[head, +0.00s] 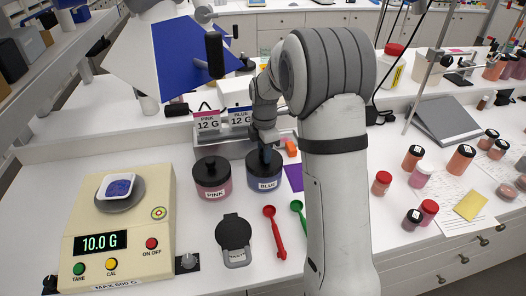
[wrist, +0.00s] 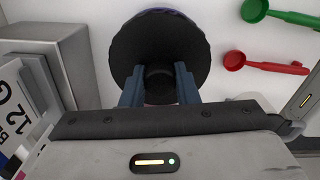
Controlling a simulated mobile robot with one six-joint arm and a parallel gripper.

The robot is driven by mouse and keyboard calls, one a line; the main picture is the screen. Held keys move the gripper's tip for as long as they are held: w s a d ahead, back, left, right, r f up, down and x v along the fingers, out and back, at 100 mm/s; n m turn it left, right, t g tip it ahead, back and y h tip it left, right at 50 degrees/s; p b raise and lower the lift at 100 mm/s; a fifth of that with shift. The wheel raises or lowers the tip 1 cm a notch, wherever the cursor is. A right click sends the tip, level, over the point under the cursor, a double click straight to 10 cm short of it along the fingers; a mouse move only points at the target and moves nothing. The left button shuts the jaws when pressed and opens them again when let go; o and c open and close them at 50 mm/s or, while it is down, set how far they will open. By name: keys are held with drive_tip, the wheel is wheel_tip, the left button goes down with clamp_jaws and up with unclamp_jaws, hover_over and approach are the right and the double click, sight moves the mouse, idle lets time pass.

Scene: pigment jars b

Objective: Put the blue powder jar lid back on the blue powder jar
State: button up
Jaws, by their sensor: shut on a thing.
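The blue powder jar (head: 265,184), labelled BLUE, stands upright on the white table, right of the pink jar. My gripper (head: 266,152) is directly above it, pointing down. In the wrist view my gripper (wrist: 160,85) is shut on the knob of the round black blue powder jar lid (wrist: 159,40). In the head view the dark lid (head: 256,163) is at the jar's mouth, partly hidden by my fingers. I cannot tell whether it rests fully on the rim. A purple-blue sliver shows past the lid's far edge in the wrist view.
The pink jar (head: 211,179), with a dark lid, stands close on the left. A grey box (head: 238,149) with PINK and BLUE cards is behind. A scale (head: 118,222) reading 10.0 G is at left.

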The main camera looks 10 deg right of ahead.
idle(0.3)
drive_tip(key=o, duration=1)
drive_tip(key=shift+o, duration=0.2)
drive_tip(key=shift+r+p, duration=1.95)
drive_tip(key=shift+r, duration=1.05)
